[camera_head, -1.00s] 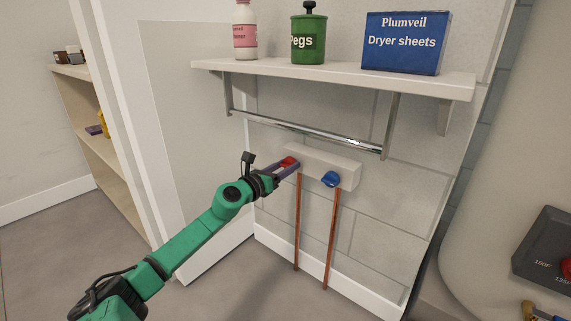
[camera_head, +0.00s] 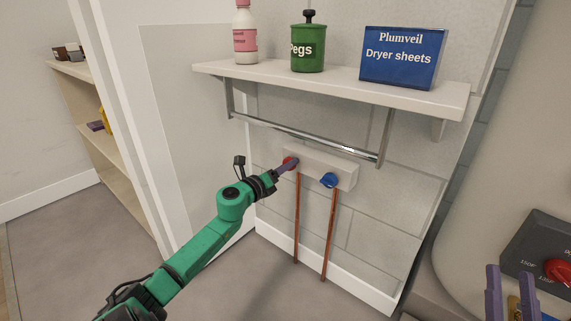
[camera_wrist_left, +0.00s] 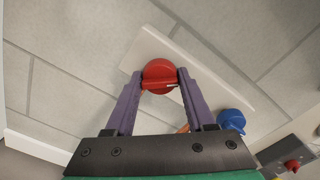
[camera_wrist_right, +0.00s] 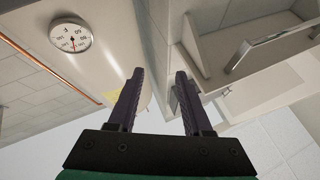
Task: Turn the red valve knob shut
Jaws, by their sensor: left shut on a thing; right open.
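The red valve knob (camera_head: 290,162) sits at the left end of a white valve box (camera_head: 322,168) on the wall, below the shelf. It also shows in the left wrist view (camera_wrist_left: 158,74). My left gripper (camera_head: 287,164) is shut on the red knob, with one purple finger on each side of it. A blue knob (camera_head: 328,180) sits to the right on the same box and also shows in the left wrist view (camera_wrist_left: 231,120). My right gripper (camera_head: 509,290) is open at the lower right, with nothing between its fingers in the right wrist view (camera_wrist_right: 157,88).
A shelf (camera_head: 330,80) with a bottle, a green peg tin and a blue dryer sheets box hangs above. A metal rail (camera_head: 300,137) runs under it. Copper pipes (camera_head: 330,235) drop from the valve box. A pale tank with a dark control box (camera_head: 535,255) stands right.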

